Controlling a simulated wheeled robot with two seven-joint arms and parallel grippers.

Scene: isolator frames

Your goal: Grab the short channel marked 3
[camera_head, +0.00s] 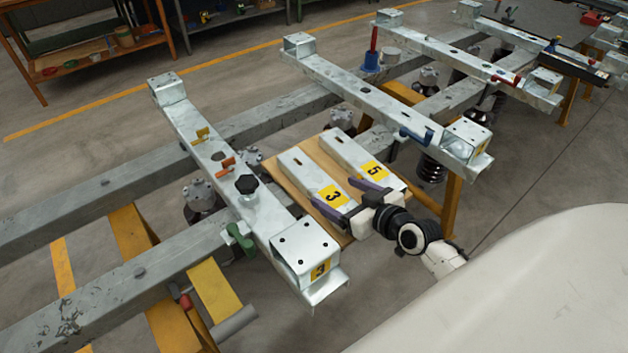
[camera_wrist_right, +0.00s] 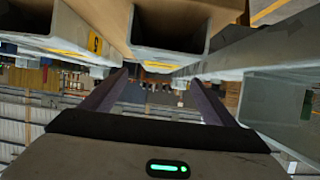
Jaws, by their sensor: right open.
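The short channel marked 3 (camera_head: 304,171) is a pale metal piece with a yellow label. It lies on a wooden board beside the similar channel marked 5 (camera_head: 351,155). My right gripper (camera_head: 355,202) is open at the labelled near end of channel 3, with one finger toward channel 5 and the other toward the near crossbeam. In the right wrist view my two fingers (camera_wrist_right: 157,95) are spread and empty, with an open channel end (camera_wrist_right: 170,50) between and beyond them. I cannot tell whether they touch it. My left gripper is not in view.
The wooden board (camera_head: 292,188) lies between a near crossbeam (camera_head: 205,140) and a far crossbeam (camera_head: 350,90), both with clamps on them. The near crossbeam's box end (camera_head: 305,243) stands close to my right gripper, on its left. A pale rounded surface fills the lower right.

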